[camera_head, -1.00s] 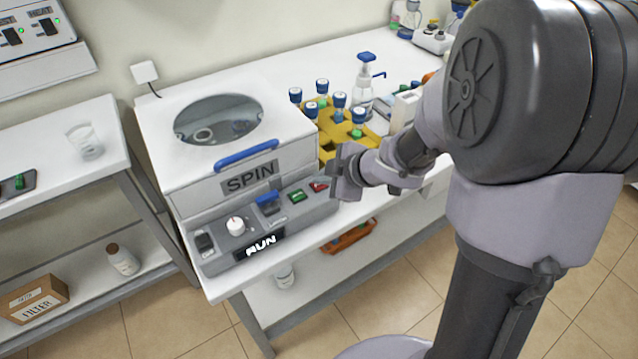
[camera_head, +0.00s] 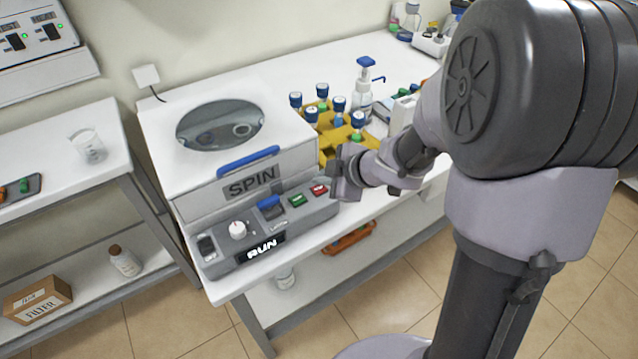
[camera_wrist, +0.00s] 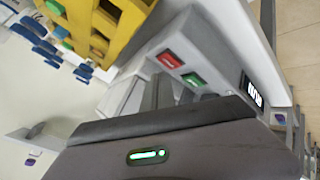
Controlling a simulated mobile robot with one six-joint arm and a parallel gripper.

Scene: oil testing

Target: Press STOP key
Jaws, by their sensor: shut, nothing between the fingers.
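The red key (camera_head: 319,190) sits at the right end of the grey control panel on the front of the centrifuge (camera_head: 230,160) marked SPIN. A green key (camera_head: 298,200) is just left of it. In the wrist view the red key (camera_wrist: 170,60) and the green key (camera_wrist: 193,79) are both clear of my fingers. The display (camera_head: 261,249) reads RUN. My gripper (camera_head: 340,188) is shut and empty, just right of the red key and close to the panel's right end. I cannot tell whether it touches the panel. The lettering on the red key is too small to read.
A yellow rack (camera_head: 335,140) with several blue-capped bottles stands right behind my gripper. A pump bottle (camera_head: 363,90) is farther back. The table's front edge is close below the panel.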

